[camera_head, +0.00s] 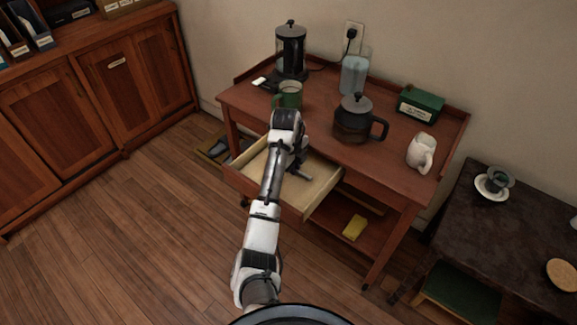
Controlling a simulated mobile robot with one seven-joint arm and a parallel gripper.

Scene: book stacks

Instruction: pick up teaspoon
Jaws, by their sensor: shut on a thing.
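My gripper (301,174) is over the open drawer (316,200) of the red-brown wooden cart, at the end of my white and grey arm. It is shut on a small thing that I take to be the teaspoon. The teaspoon itself is hidden or too small to make out. The pale drawer floor shows no other clear object, though my arm covers part of it.
The cart top (325,119) holds a green mug (289,94), coffee press (290,52), clear container (354,75), dark coffee pot (352,120), green box (420,103) and white jug (421,152). A yellow sponge-like block (354,227) lies below. A dark table (500,225) stands right. Floor at left is clear.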

